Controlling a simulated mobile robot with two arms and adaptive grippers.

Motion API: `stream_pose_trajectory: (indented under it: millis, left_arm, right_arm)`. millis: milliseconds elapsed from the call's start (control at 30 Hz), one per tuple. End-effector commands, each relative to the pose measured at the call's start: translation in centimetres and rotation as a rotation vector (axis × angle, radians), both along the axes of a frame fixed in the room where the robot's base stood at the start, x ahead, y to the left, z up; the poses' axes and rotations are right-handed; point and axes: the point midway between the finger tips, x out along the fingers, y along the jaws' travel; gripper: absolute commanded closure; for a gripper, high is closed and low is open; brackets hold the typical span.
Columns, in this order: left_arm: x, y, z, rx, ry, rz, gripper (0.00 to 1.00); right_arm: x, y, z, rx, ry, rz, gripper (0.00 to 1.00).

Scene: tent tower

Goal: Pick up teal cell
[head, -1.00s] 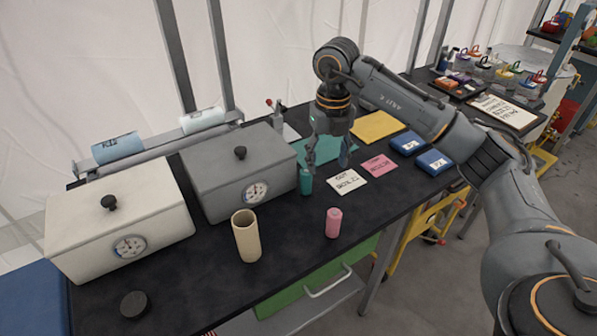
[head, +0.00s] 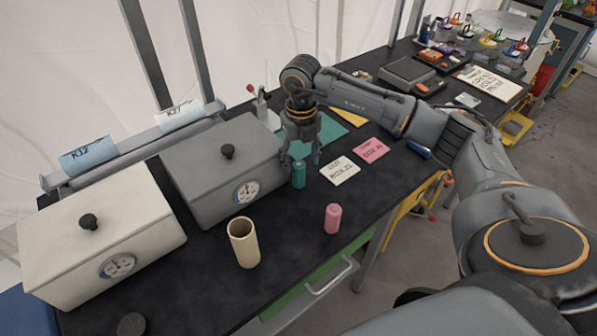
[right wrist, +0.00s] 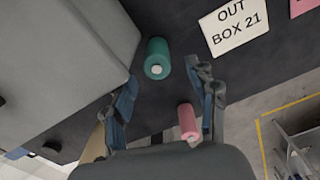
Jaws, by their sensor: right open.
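The teal cell (head: 298,174) is a small upright cylinder on the dark bench, near the right front of the grey box. My right gripper (head: 297,156) is open just above and behind it, pointing down. In the right wrist view the teal cell (right wrist: 158,52) shows its pale end and lies just beyond the gap between the open fingertips (right wrist: 162,78). Nothing is held between the fingers. My left gripper is not in view.
A pink cell (head: 332,218) and a beige open tube (head: 243,242) stand nearer the bench's front. The grey box (head: 215,180) is close on the left. A white "OUT BOX 21" card (head: 339,171) and a pink card (head: 371,150) lie to the right.

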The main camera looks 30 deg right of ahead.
Motion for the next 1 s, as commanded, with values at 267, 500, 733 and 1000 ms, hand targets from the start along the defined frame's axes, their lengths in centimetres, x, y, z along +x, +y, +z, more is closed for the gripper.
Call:
stream_pose_trajectory:
  millis: [267, 500, 733, 1000]
  left_arm:
    - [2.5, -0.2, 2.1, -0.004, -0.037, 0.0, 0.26]
    - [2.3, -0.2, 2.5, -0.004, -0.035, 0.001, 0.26]
    - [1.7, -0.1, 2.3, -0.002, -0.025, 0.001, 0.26]
    - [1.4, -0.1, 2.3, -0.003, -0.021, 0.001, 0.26]
  right_arm:
    - [0.3, 0.2, -2.8, 0.001, 0.006, -0.001, 0.42]
    - [0.5, 0.2, -5.4, 0.001, 0.0, 0.001, 0.42]
    - [0.5, 0.1, -5.5, 0.0, 0.0, 0.001, 0.46]
    - [0.5, 0.1, -5.4, 0.0, 0.0, 0.0, 1.0]
